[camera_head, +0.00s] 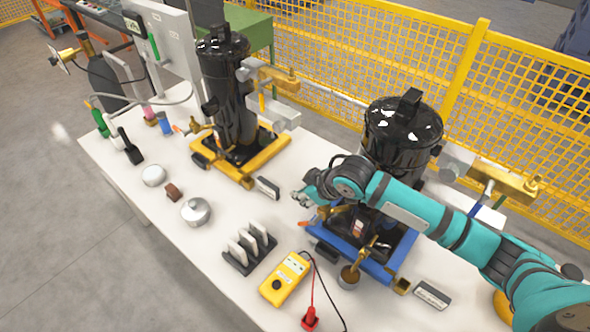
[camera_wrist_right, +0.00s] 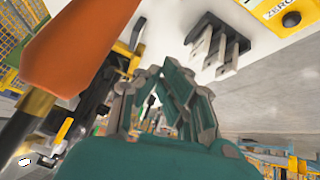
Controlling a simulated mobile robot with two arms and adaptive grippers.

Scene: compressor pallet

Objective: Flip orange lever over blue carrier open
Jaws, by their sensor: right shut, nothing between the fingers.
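The blue carrier (camera_head: 345,258) sits on the white table under the right-hand black compressor (camera_head: 402,128). A small orange lever (camera_head: 309,222) shows at the carrier's left corner, partly hidden by my right gripper. In the right wrist view a large orange lever handle (camera_wrist_right: 85,40) fills the upper left, very close to the camera and beside the fingers. My right gripper (camera_head: 302,197) is just above the carrier's left corner. Its fingers (camera_wrist_right: 165,85) are shut and empty. I cannot tell whether it touches the lever. My left gripper is not in view.
A yellow carrier (camera_head: 237,172) holds another black compressor (camera_head: 226,90) to the left. A black rack with white plates (camera_head: 248,250) and a yellow meter (camera_head: 285,279) with cables stand in front. A yellow mesh fence (camera_head: 380,40) runs behind the table.

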